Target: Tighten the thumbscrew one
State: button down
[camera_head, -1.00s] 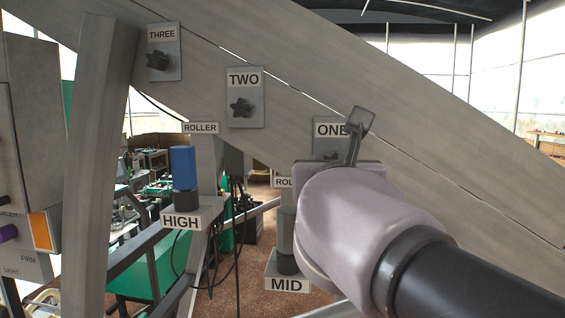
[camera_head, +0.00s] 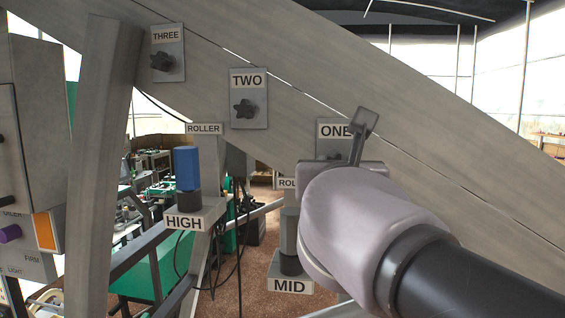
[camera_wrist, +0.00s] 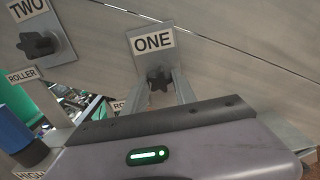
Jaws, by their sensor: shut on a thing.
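Thumbscrew one is a dark star-shaped knob (camera_wrist: 158,75) on a grey plate labelled ONE (camera_wrist: 153,42), seen in the wrist view. My gripper (camera_wrist: 161,86) reaches up to it, with one finger on each side, and is shut on the knob.
A blue-topped post labelled HIGH (camera_head: 187,170) stands at the lower left, and a post labelled MID (camera_head: 289,264) is just left of my wrist. A grey upright (camera_head: 98,160) and a control panel (camera_head: 30,130) stand at far left. Cables hang between HIGH and MID.

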jog(key=c, duration=1.7)
grip_release()
jog(key=shift+c, duration=0.2)
grip_shut()
jog(key=shift+m+b, duration=1.15)
jog(key=shift+m, duration=0.55)
jog(key=o, duration=0.7)
grip_release()
